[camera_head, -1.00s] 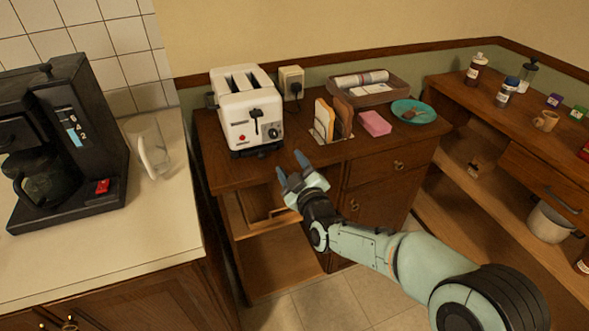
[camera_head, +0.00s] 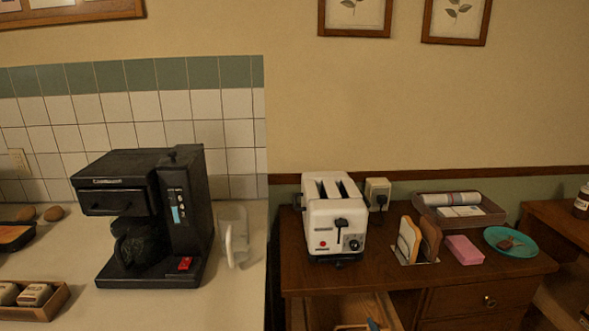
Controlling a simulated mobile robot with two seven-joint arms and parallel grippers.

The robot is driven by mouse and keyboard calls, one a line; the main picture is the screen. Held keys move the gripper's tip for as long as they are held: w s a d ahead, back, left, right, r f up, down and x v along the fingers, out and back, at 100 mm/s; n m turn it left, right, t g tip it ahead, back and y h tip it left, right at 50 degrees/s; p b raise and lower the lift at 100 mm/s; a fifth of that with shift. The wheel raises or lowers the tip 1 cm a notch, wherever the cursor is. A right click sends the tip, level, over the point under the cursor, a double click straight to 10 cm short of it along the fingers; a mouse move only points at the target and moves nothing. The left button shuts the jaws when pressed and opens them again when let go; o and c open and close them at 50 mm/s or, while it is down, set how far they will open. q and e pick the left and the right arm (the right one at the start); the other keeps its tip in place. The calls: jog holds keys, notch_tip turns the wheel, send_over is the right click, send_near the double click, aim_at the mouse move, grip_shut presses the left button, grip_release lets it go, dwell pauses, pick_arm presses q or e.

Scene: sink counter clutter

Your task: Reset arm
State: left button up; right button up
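Of my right arm, only a small blue tip (camera_head: 372,324) seems to show, at the bottom edge by the open drawer under the toaster. It looks like a fingertip of my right gripper; the rest is below the picture, so its opening cannot be seen. My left gripper is not in view.
The white toaster (camera_head: 336,218) stands on the wooden cabinet beside a holder with upright slices or boards (camera_head: 410,240), a pink sponge (camera_head: 464,250) and a teal plate (camera_head: 511,243). A black coffee maker (camera_head: 150,220) and a clear pitcher (camera_head: 234,237) stand on the left counter.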

jog(key=s+f+m+g, duration=0.2)
jog(key=s+f+g, duration=0.2)
jog(key=s+f, duration=0.55)
jog(key=s+a+f+m+g, duration=0.1)
jog(key=s+f+m+g, duration=0.35)
jog(key=f, duration=0.75)
jog(key=s+f+g, duration=0.2)
jog(key=s+f, duration=0.7)
jog(key=f, duration=0.1)
jog(key=s+a+f+m+g+y+p, duration=0.1)
jog(key=s+a+f+m+g+y, duration=0.1)
jog(key=s, duration=0.6)
jog(key=s+a+f+m+g+y, duration=0.1)
jog(key=s+a+f+m+g, duration=0.15)
jog(key=s, duration=0.55)
pick_arm(q)
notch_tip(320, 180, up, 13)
jog(key=p, duration=1.2)
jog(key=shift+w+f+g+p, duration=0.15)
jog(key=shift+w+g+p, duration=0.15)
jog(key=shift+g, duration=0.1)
pick_arm(e)
notch_tip(320, 180, up, 12)
jog(key=w, duration=0.1)
jog(key=shift+w+g, duration=0.2)
jog(key=shift+g, duration=0.2)
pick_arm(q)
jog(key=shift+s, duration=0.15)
pick_arm(e)
jog(key=shift+s, duration=0.1)
